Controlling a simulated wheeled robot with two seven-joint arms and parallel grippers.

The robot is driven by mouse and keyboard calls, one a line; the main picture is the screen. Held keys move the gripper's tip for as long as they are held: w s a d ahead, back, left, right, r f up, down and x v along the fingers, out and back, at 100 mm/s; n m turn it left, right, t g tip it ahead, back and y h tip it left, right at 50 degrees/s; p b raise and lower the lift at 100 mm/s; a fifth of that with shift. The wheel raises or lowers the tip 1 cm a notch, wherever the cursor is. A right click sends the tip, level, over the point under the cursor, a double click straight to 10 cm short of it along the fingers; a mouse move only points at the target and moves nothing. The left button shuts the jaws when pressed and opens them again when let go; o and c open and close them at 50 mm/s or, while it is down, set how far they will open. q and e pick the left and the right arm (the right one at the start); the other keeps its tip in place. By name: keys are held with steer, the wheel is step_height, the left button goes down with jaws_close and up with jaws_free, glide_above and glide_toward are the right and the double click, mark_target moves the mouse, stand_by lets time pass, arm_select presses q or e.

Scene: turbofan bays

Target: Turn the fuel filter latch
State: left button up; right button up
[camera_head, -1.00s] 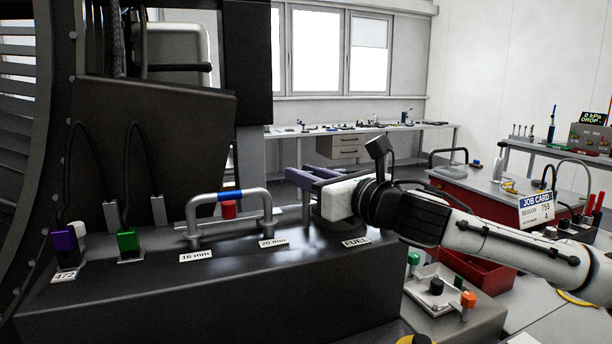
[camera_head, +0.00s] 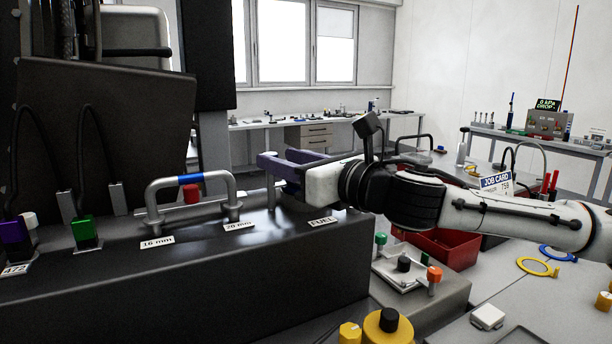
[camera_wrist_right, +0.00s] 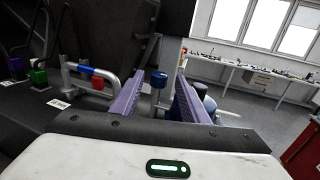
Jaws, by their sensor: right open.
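My right gripper (camera_head: 270,163) is open, its purple fingers over the back of the dark bay housing, behind the FUEL label (camera_head: 322,221). A darker blue rounded body (camera_wrist_right: 186,100) is partly hidden by the right-hand finger. In the head view the gripper hides this spot. My left gripper is not in view.
A grey pipe with a blue band (camera_head: 190,178) and a red cap (camera_head: 191,194) stands left of the gripper. Green (camera_head: 84,233) and purple (camera_head: 12,232) connectors sit farther left. A red tray (camera_head: 440,247) and a small fixture (camera_head: 404,268) lie right of the housing.

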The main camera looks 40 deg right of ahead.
steer(key=s+b, duration=0.3)
steer(key=s, duration=0.3)
steer(key=shift+s, duration=0.1)
stand_by(0.6)
